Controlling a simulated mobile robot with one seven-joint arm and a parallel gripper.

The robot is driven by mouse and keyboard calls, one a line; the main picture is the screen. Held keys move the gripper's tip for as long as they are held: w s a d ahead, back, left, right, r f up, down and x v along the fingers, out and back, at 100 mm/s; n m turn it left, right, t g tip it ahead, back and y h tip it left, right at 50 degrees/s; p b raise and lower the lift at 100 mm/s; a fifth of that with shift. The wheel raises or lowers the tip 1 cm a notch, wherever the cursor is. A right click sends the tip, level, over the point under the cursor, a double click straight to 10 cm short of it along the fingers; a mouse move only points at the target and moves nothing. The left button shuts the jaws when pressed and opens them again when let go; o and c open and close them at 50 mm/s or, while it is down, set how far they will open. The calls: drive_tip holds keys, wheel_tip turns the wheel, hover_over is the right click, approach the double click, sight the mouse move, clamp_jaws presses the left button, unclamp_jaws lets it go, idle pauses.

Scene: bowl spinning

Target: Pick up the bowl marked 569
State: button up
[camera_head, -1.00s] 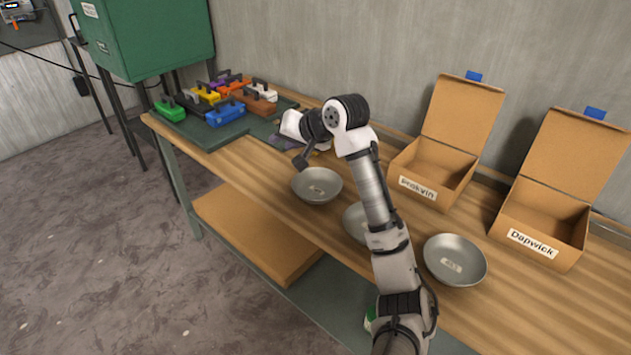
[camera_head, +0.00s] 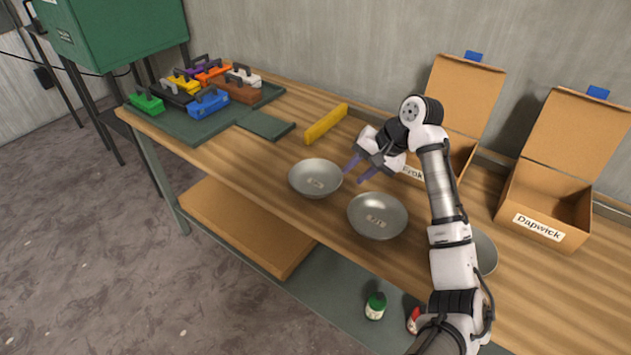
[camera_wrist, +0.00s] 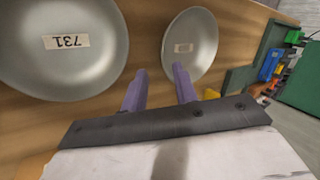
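Three grey metal bowls stand in a row on the table. The left bowl (camera_head: 316,178) also shows at the upper right of the wrist view (camera_wrist: 190,62); its label is too small to read. The middle bowl (camera_head: 378,228) is at the left of the wrist view (camera_wrist: 60,75), where its label seems to read 731. The right bowl (camera_head: 485,254) is mostly hidden by my arm, its label out of sight. I cannot make out 569 anywhere. My gripper (camera_head: 358,171) is open and empty, its purple fingers (camera_wrist: 160,72) apart, beside the left bowl's right rim.
Open cardboard boxes stand at the back; one is labelled Dapwick (camera_head: 540,226), the other (camera_head: 460,150) is partly behind my arm. A yellow bar (camera_head: 326,124) lies behind the bowls. Coloured toolboxes fill a green tray (camera_head: 200,140) at left. Bottles (camera_head: 375,306) stand below.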

sight(316, 182)
drive_tip(key=shift+w+p+x, duration=0.2)
drive_tip(key=shift+p+x, duration=0.3)
drive_tip(key=shift+x, duration=1.25)
drive_tip(key=shift+w+p+x, duration=0.15)
drive_tip(key=shift+p+x, duration=0.3)
drive_tip(key=shift+x, duration=1.3)
drive_tip(key=shift+r, duration=0.15)
clamp_jaws()
